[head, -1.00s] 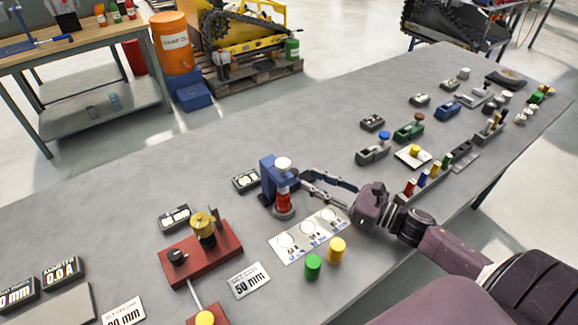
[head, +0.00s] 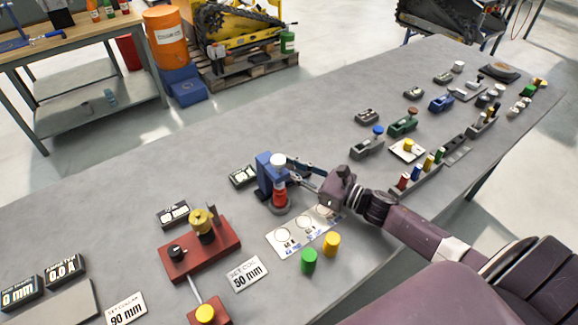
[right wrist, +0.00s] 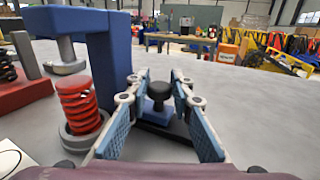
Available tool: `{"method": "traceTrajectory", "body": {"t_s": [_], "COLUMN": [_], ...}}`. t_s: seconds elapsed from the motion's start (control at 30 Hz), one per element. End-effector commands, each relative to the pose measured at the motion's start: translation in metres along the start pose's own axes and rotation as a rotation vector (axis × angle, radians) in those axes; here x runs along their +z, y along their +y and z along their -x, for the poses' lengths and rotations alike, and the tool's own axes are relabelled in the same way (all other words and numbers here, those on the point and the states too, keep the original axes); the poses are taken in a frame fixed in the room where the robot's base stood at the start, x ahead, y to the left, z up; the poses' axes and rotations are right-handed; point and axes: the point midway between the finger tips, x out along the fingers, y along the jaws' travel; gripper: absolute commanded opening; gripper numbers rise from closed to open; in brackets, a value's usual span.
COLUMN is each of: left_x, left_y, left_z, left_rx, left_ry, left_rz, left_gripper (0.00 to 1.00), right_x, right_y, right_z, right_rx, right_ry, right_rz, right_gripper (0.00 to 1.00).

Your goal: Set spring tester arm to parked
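The spring tester (head: 264,172) stands on the bench, a blue frame with a pale round plunger (head: 278,159) on top and a red spring (head: 280,195) under it. In the right wrist view its blue post (right wrist: 110,50) is left of my fingers, with the red spring (right wrist: 80,103) in front. My right gripper (head: 292,170) is beside the tester's right side. It is open, its two blue-padded fingers (right wrist: 163,78) on either side of a black knob (right wrist: 158,90) on a low blue block. I cannot tell whether they touch the knob. My left gripper is not in view.
A white card with circles (head: 287,249), a green cylinder (head: 309,261) and a yellow cylinder (head: 331,244) lie in front of the tester. A red fixture (head: 188,262) is to the left. Small display boxes (head: 172,214) sit behind. The bench's middle back is clear.

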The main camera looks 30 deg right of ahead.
Motion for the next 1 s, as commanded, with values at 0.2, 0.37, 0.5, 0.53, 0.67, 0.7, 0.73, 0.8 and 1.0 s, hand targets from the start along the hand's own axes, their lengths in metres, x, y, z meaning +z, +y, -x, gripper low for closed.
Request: {"method": "traceTrajectory", "body": {"t_s": [0.2, 0.37, 0.5, 0.53, 0.67, 0.7, 0.73, 0.8, 1.0], "left_x": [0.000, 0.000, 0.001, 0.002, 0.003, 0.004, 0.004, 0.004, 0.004], "left_y": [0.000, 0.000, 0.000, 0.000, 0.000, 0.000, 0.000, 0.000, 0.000], "left_z": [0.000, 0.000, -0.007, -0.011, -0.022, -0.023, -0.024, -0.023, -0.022], "left_rx": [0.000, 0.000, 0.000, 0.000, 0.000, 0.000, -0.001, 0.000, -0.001], "left_ry": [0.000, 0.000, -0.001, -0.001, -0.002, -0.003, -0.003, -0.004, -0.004], "left_rz": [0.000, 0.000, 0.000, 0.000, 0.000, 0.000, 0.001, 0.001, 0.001], "left_gripper": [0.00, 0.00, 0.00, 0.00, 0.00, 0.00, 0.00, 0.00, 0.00], "right_x": [0.000, 0.000, -0.003, -0.004, -0.004, -0.002, -0.001, 0.000, 0.001], "right_y": [0.000, 0.000, -0.007, -0.011, -0.027, -0.030, -0.032, -0.033, -0.032], "right_z": [0.000, 0.000, 0.003, 0.005, 0.011, 0.012, 0.013, 0.014, 0.013], "right_rx": [0.000, 0.000, -0.001, -0.001, -0.002, -0.002, -0.001, 0.000, 0.001], "right_ry": [0.000, 0.000, 0.000, 0.000, -0.001, -0.001, -0.001, -0.001, -0.001], "right_rz": [0.000, 0.000, 0.002, 0.003, 0.003, 0.004, 0.004, 0.002, 0.000], "right_gripper": [0.00, 0.00, 0.00, 0.00, 0.00, 0.00, 0.00, 0.00, 0.00]}}
